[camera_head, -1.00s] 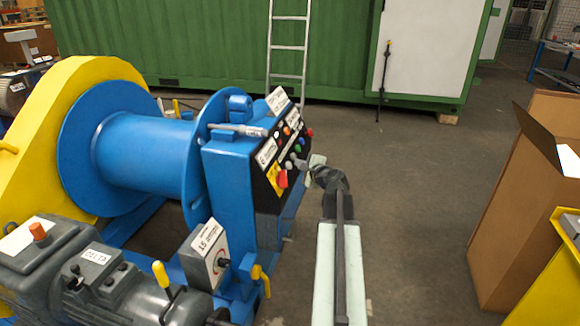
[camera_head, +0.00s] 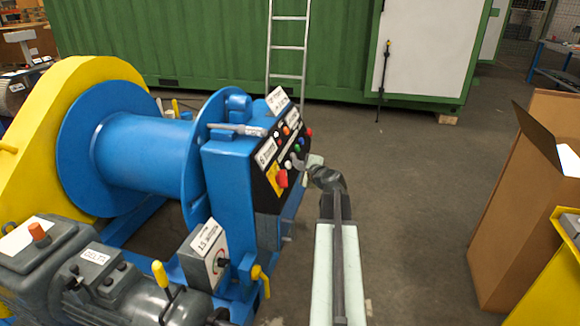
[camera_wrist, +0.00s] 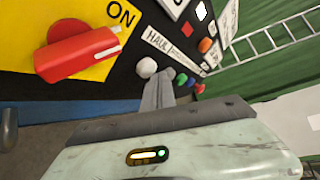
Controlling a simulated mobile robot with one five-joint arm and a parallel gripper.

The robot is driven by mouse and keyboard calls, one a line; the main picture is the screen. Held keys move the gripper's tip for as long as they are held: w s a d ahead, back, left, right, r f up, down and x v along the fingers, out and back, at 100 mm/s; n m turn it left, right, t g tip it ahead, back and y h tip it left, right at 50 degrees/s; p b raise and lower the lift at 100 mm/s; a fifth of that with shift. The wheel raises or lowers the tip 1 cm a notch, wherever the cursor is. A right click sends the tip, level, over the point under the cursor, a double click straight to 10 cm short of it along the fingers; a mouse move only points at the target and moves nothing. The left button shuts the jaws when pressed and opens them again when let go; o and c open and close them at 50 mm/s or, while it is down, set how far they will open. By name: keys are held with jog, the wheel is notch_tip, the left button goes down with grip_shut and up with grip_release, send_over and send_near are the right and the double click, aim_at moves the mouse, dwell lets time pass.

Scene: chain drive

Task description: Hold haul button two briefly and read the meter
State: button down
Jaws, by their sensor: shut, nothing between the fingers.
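The black control panel (camera_head: 270,181) is on the sloped face of the blue drive housing. In the wrist view, a row beside the "HAUL" label (camera_wrist: 167,46) holds a white button (camera_wrist: 147,67), a green button (camera_wrist: 181,79), a blue button (camera_wrist: 191,83) and a red button (camera_wrist: 200,88). Numbers on the buttons are not readable. My gripper (camera_wrist: 158,88) is shut and empty, its grey fingertips close below the white button and overlapping the row. Contact cannot be told. In the head view my gripper (camera_head: 302,163) is at the panel's right edge. No meter reading is legible.
A red rotary switch (camera_wrist: 78,52) on a yellow "ON" plate is left of the buttons. A metal micrometer-like tool (camera_head: 238,129) lies on the housing top. A blue drum (camera_head: 145,155) is left. A cardboard box (camera_head: 530,200) stands right, with clear floor between.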

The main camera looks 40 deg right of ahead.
jog(key=shift+w+a+f, duration=0.25)
jog(key=shift+w+a, duration=0.05)
jog(key=shift+w, duration=0.1)
dwell(2.8)
dwell(1.1)
jog(key=shift+s+d+r, duration=0.4)
jog(key=shift+s+d, duration=0.05)
jog(key=shift+s, duration=0.25)
jog(key=s+p, duration=0.1)
jog(key=s+d+r, duration=0.1)
jog(key=s+d+r+p, duration=0.1)
jog(key=shift+s+d+r+p, duration=0.2)
jog(key=shift+s+p, duration=0.1)
jog(key=shift+s, duration=0.1)
jog(key=shift+f, duration=0.15)
